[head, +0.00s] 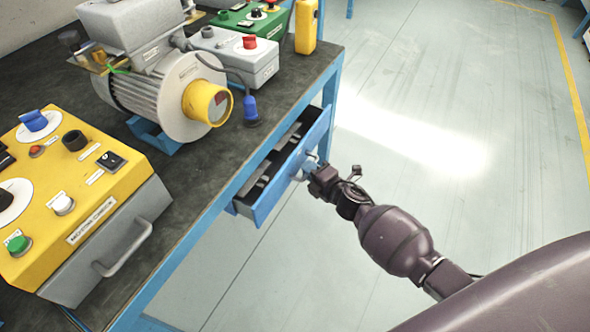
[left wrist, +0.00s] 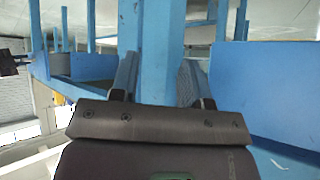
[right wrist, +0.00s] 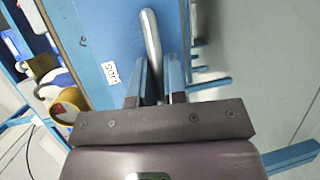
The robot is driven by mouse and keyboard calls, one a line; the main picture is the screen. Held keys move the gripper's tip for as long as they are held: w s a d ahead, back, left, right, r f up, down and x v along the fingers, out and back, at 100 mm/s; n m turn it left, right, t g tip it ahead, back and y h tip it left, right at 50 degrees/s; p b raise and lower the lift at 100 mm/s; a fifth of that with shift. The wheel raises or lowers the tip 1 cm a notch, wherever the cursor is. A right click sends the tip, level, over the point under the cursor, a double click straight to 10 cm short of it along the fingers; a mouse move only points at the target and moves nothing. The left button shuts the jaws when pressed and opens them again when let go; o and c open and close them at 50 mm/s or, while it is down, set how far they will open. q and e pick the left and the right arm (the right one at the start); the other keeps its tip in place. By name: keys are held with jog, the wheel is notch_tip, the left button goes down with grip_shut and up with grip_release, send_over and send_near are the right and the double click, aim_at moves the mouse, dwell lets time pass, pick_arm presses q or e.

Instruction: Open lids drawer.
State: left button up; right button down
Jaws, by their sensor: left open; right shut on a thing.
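The blue drawer (head: 268,199) under the bench stands partly pulled out, and dark contents show inside it. Its front (right wrist: 90,35) fills much of the right wrist view and bears a small white label (right wrist: 109,73). My right gripper (head: 313,172) is at the drawer front. In the right wrist view my right gripper (right wrist: 160,80) is shut on the metal bar handle (right wrist: 151,40), which lies between its fingers. My left gripper (left wrist: 157,80) is open, with a blue post (left wrist: 152,50) showing between its fingers; it is outside the head view.
The workbench (head: 205,165) carries a yellow control box (head: 75,190), a grey motor (head: 150,100) with a yellow end, and a grey box with a red button (head: 235,60). The floor (head: 430,130) right of the bench is clear.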

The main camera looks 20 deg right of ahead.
jog(key=s+d+p, duration=0.1)
jog(key=s+d, duration=0.9)
jog(key=s, duration=0.2)
jog(key=shift+s, duration=0.35)
jog(key=c, duration=1.2)
grip_release()
jog(key=p+v, duration=0.1)
jog(key=v, duration=0.9)
jog(key=shift+s+p, duration=0.3)
jog(key=shift+s, duration=0.1)
jog(key=shift+d, duration=0.1)
